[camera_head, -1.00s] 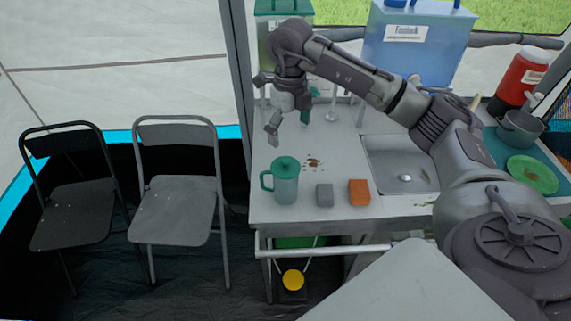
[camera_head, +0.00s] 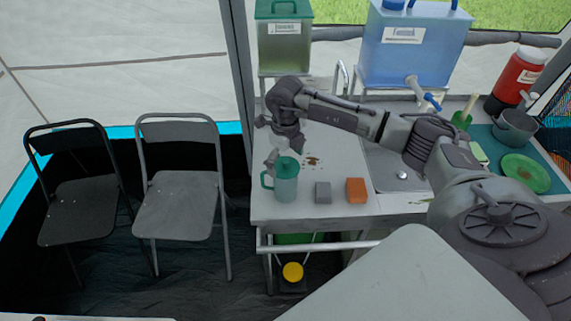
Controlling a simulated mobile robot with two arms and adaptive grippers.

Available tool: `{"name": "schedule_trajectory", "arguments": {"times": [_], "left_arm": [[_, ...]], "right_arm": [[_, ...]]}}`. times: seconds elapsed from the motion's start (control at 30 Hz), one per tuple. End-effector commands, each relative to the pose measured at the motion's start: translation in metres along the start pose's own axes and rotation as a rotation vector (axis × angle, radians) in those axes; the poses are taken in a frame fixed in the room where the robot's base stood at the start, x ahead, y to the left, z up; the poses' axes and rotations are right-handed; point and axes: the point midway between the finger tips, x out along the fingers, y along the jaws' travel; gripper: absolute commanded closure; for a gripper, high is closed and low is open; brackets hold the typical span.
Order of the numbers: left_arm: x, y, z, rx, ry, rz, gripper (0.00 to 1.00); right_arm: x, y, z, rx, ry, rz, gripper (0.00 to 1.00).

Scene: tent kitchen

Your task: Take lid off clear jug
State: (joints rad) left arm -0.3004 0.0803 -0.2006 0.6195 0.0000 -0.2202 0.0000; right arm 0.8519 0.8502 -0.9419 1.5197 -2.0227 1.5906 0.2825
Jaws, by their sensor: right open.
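The clear jug (camera_head: 286,188) stands upright on the left front part of the counter, with a green handle on its left side. Its green lid (camera_head: 287,167) sits on top of it. My right gripper (camera_head: 284,157) is just above and behind the lid, pointing down, with its fingers apart and nothing held. The fingertips are small and partly merge with the jug's top, so I cannot tell whether they touch the lid. My left gripper is not in view.
A grey block (camera_head: 322,192) and an orange sponge (camera_head: 356,190) lie right of the jug. The sink (camera_head: 398,170) is further right. A green-lidded container (camera_head: 284,40) and a blue water container (camera_head: 415,45) stand behind. Two folding chairs (camera_head: 180,200) stand left of the counter (camera_head: 330,212).

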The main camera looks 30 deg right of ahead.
Motion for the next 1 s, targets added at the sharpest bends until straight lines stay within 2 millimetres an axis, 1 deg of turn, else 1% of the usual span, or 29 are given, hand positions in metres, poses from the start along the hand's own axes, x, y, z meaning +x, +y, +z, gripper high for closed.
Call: {"name": "schedule_trajectory", "arguments": {"times": [0.07,0.1,0.17,0.2,0.27,0.5,0.6,0.7,0.8,1.0], "left_arm": [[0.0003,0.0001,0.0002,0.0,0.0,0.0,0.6],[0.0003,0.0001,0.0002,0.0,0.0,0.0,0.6],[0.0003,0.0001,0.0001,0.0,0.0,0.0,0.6],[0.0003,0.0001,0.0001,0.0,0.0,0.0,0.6],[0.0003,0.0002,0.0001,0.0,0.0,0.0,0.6],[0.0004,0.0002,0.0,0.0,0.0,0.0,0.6],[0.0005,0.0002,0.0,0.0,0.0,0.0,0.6],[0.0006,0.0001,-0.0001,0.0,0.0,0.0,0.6],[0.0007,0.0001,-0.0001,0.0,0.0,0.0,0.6],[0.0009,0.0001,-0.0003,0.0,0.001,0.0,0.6]], "right_arm": [[0.0,0.0002,0.0001,0.0,0.0,0.0,0.02],[0.0,0.0002,0.0001,0.0,0.0,0.0,0.08],[-0.0001,0.0002,0.0001,0.0,0.0,0.0,0.18],[-0.0001,0.0002,0.0001,0.0,0.0,0.0,0.25],[-0.0002,0.0002,0.0001,0.0,0.0,0.0,0.35],[0.0007,0.0002,-0.0006,0.0,0.002,0.0,0.75],[0.0015,0.0,-0.0011,0.0,0.004,-0.001,0.88],[0.0024,0.0001,-0.0016,0.0,0.006,-0.001,0.93],[0.0032,0.0004,-0.0021,-0.001,0.008,0.0,0.95],[0.0048,0.0009,-0.0031,-0.001,0.012,0.0,0.95]]}}
